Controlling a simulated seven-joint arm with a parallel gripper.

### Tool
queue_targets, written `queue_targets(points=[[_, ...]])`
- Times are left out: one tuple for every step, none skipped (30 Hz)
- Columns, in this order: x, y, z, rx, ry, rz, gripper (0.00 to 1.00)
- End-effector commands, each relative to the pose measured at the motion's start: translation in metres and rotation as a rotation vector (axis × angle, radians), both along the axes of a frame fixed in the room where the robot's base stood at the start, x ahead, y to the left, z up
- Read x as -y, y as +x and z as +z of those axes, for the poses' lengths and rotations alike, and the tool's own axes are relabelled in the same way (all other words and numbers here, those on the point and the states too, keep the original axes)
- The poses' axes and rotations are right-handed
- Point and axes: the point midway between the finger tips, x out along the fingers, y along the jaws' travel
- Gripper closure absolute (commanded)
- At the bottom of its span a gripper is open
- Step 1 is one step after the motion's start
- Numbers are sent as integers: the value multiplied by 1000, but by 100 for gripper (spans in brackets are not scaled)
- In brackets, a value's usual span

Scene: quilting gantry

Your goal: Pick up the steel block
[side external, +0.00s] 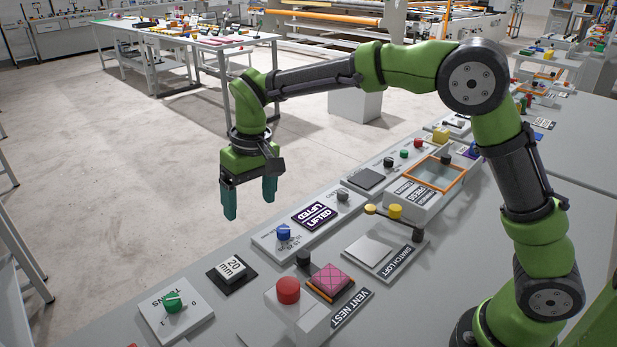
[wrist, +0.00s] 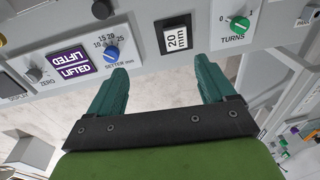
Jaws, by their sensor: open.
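A small pale block marked "20 mm" (side external: 232,267) sits on a black square pad (side external: 240,283) near the table's front edge. I take it to be the steel block, as no other thing is so labelled. The marked block also shows in the wrist view (wrist: 176,39), at the top, past the gap between my fingers. My gripper (side external: 250,204) is open and empty, fingers pointing down. It hangs above the front edge of the table, higher than the block and apart from it. In the wrist view both teal fingers (wrist: 160,64) are spread.
A blue setter dial (side external: 284,233) and a purple "LIFTED" sign (side external: 318,216) stand to one side of the block. A green turns dial (side external: 172,301) is on the other. A red button (side external: 288,290) and a pink quilted pad (side external: 331,283) are nearby.

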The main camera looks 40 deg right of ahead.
Motion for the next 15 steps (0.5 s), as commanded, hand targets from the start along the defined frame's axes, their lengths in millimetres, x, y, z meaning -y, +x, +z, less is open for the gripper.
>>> queue_targets(points=[[-13,13,-13,-24,-23,18,17],[-19,20,-18,-34,-35,26,17],[-26,27,-23,-45,-49,33,17],[-30,32,-26,-50,-57,36,17],[-34,36,-28,-55,-65,38,17],[-38,41,-28,-58,-72,40,17],[-40,44,-27,-60,-77,38,17],[-41,47,-24,-58,-79,35,17],[-41,50,-18,-53,-80,31,17],[-41,51,-12,-49,-79,27,17],[-42,51,-6,-45,-77,25,17],[-42,50,-5,-52,-77,23,17],[-41,48,-7,-62,-79,21,17],[-41,47,-10,-69,-80,21,17],[-41,46,-15,-74,-80,21,17]])
